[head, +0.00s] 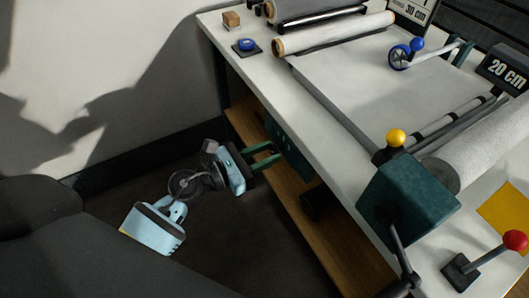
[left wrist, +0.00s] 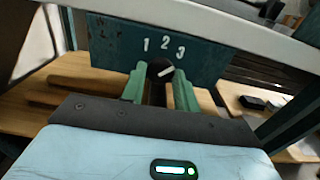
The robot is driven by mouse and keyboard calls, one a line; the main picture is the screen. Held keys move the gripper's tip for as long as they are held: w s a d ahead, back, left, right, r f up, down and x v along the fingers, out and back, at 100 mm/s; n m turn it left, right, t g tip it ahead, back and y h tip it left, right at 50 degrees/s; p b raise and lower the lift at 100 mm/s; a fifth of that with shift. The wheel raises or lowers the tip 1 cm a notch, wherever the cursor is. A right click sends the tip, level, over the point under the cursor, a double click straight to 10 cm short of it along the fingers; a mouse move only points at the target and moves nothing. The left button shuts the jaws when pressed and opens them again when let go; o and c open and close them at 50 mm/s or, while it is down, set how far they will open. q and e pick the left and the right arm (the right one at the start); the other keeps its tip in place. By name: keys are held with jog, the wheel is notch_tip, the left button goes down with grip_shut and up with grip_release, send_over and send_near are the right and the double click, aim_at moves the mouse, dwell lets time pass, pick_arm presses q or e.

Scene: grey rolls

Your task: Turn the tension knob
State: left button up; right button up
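The tension knob (left wrist: 160,71) is a small round black dial with a white mark, on a dark teal panel (left wrist: 112,28) with the numerals 1, 2 and 3 above it. The mark points up and right, roughly toward the 3. In the left wrist view my left gripper (left wrist: 160,76) has its two green fingers apart, one on each side of the knob; whether they touch it I cannot tell. In the head view my left gripper (head: 275,152) reaches the teal panel (head: 287,145) under the table edge; the knob is hidden there. My right gripper is out of view.
The white table (head: 320,118) overhangs the panel, with a wooden shelf (head: 283,190) below. On top are a grey roll (head: 490,145), a teal box (head: 405,200) with a yellow-knobbed lever, a red-knobbed lever (head: 514,240) and a blue button (head: 247,44).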

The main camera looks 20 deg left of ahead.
pick_arm(q)
jog(key=shift+c, duration=1.4)
